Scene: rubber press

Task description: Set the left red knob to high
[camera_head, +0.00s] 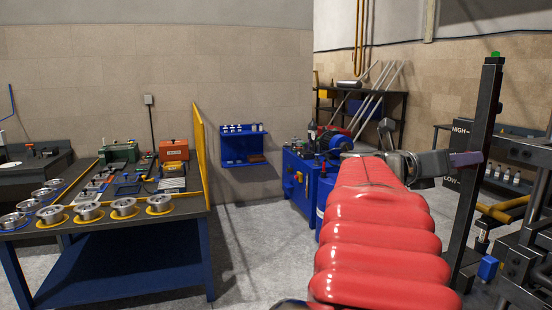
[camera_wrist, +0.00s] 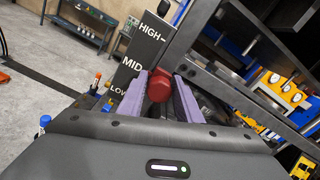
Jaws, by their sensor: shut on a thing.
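The red knob (camera_wrist: 159,86) shows in the wrist view between the two purple fingers of my gripper (camera_wrist: 159,79). The gripper is shut on it, one finger on each side. A dark panel (camera_wrist: 153,50) with white HIGH, MID and LOW labels stands just left of the knob. The knob appears about level with MID, but the slanted view leaves its exact setting uncertain. In the head view, my gripper (camera_head: 468,159) reaches right to the panel (camera_head: 459,150), between HIGH and LOW. The knob is hidden there.
A tall dark post (camera_head: 482,170) rises beside the panel, with press framework (camera_head: 530,240) to its right. A workbench (camera_head: 110,212) with tools and metal rings stands at left. A blue cabinet (camera_head: 300,180) stands behind my red arm. The floor between bench and cabinet is open.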

